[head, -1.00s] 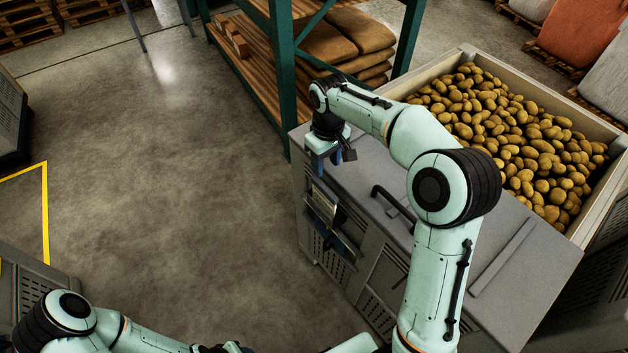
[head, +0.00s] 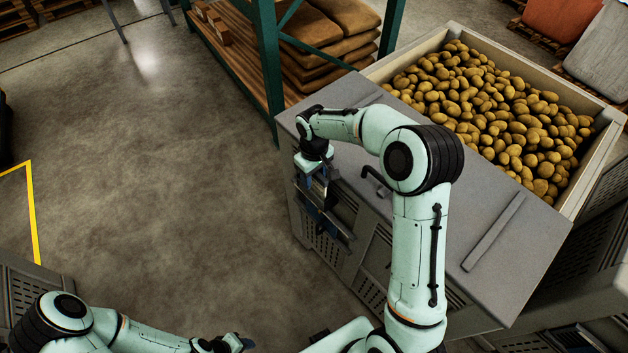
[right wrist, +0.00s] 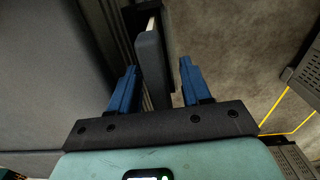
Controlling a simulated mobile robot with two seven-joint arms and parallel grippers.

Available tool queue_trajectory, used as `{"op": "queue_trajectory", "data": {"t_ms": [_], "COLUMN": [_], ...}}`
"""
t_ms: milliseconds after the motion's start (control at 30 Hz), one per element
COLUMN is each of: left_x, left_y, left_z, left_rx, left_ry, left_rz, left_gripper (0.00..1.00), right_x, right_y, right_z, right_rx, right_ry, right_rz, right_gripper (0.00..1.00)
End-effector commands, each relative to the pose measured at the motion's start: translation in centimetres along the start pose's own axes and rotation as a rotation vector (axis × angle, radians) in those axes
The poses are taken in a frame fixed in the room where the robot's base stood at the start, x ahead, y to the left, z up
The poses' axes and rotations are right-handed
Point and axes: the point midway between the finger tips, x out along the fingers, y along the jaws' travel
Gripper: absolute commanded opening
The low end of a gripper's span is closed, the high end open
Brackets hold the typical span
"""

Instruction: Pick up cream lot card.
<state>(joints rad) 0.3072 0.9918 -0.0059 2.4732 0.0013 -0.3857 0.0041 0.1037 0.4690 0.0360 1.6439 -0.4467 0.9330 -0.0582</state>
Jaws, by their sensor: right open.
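A thin pale cream edge (right wrist: 151,24), perhaps the cream lot card, shows at the top of a dark grey holder plate (right wrist: 152,65) in the right wrist view. Most of it is hidden behind the plate. My right gripper (right wrist: 158,82) is open, with its blue fingers on either side of the plate and a gap to the right finger. In the head view my right gripper (head: 318,190) points down at the holder (head: 328,222) on the machine's left side; I cannot make out the card there. My left gripper (head: 226,343) is low in the head view, its jaws unclear.
The grey machine (head: 480,215) has a flat top with a black handle (head: 374,181). A bin (head: 458,32) full of potatoes stands behind it. A green-posted shelf (head: 268,70) with brown sacks is at the back.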

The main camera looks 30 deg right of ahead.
Motion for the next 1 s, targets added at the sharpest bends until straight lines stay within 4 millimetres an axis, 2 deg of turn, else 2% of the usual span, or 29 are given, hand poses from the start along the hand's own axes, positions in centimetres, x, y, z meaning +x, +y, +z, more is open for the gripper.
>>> {"op": "queue_trajectory", "data": {"t_ms": [100, 300, 433, 467, 800, 867, 1000], "left_x": [0.0, 0.0, 0.0, 0.0, 0.0, -0.1, -0.3], "left_y": [0.0, 0.0, 0.0, 0.0, 0.0, 0.0, 0.2], "left_z": [0.0, 0.0, 0.0, 0.0, 0.0, -0.1, -0.2], "left_rx": [0.0, 0.0, 0.0, 0.0, 0.0, 0.0, 0.001], "left_ry": [0.0, 0.0, 0.0, 0.0, 0.0, 0.001, 0.002], "left_rz": [0.0, 0.0, 0.0, 0.0, 0.0, 0.0, 0.001], "left_gripper": [0.43, 0.43, 0.43, 0.43, 0.43, 0.43, 0.43], "right_x": [0.7, 0.6, 0.6, 0.6, 0.3, -0.2, -2.6], "right_y": [0.0, 0.0, 0.0, 0.0, 0.0, 0.0, 0.0], "right_z": [0.0, 0.0, 0.0, 0.0, 0.0, -0.1, -0.1], "right_rx": [0.0, 0.0, 0.0, 0.0, 0.0, 0.0, -0.001], "right_ry": [-0.001, 0.0, 0.0, 0.0, 0.002, 0.003, 0.007], "right_rz": [-0.001, 0.0, 0.0, 0.0, 0.0, 0.001, 0.002], "right_gripper": [0.48, 0.48, 0.06, 0.0, 0.0, 0.0, 0.0]}}
